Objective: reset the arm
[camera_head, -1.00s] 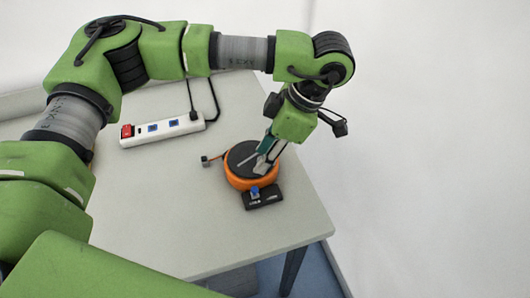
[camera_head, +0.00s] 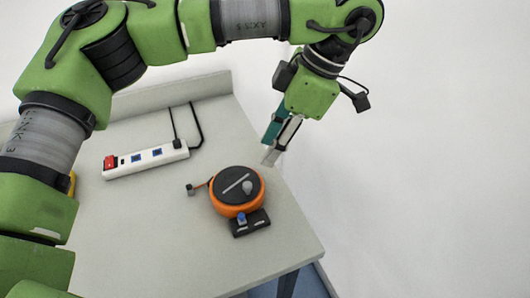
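My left arm comes in from the left and arches over the table. My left gripper (camera_head: 271,152) hangs at the upper right, above the table's right edge. Its two fingers, one teal and one grey, point down and slightly left with a narrow gap visible between them. I see nothing held between them, but the angle does not show clearly how far apart they are. Below and left of the fingertips, apart from them, is a round orange and black device (camera_head: 238,190) on the table. My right gripper is not in view.
A white power strip (camera_head: 146,160) with a red switch and blue sockets lies at the back left, its black cable running behind. A small black block with a blue knob (camera_head: 250,223) touches the orange device's front. The grey table (camera_head: 170,240) is clear in front.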

